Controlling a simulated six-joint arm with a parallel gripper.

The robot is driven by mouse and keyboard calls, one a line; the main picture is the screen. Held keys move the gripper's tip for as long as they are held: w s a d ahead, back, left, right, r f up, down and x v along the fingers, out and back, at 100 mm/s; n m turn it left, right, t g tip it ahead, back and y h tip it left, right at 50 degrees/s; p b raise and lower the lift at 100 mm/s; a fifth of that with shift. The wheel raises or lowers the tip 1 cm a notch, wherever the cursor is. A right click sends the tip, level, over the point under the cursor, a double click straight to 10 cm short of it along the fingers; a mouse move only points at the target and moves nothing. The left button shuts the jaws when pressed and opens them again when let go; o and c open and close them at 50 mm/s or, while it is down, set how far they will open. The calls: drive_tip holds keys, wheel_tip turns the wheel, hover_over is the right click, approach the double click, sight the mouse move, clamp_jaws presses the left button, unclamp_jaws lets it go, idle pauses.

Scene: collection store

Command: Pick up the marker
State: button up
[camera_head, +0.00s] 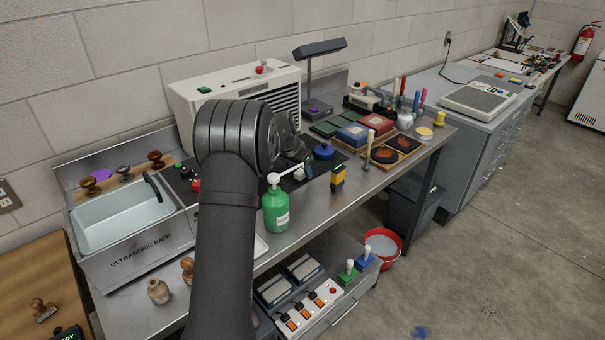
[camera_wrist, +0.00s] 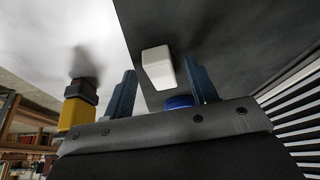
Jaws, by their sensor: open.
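No single object shows clearly as the marker. Several upright coloured pen-like sticks, including a pink one (camera_head: 423,97), stand by a white jar (camera_head: 405,120) at the back of the steel bench in the head view. I cannot tell whether one of them is the marker. My gripper (camera_wrist: 160,68) shows two blue fingers, apart, in the wrist view. A small white block (camera_wrist: 157,67) shows between the fingers in the picture, with no visible contact. A blue round object (camera_wrist: 179,102) is partly hidden behind my gripper's body. In the head view my wrist hides much of the gripper.
A green pump bottle (camera_head: 276,209) stands close right of my arm. A yellow-and-black object (camera_head: 338,177) is near the bench's front edge. An ultrasonic bath (camera_head: 123,215) is at left, a white vented box (camera_head: 235,88) behind. Trays and a lamp (camera_head: 319,47) crowd the back.

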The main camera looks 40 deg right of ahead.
drive_tip(key=shift+d+f, duration=0.15)
drive_tip(key=shift+f, duration=0.15)
drive_tip(key=c, duration=1.1)
drive_tip(key=shift+r, duration=0.15)
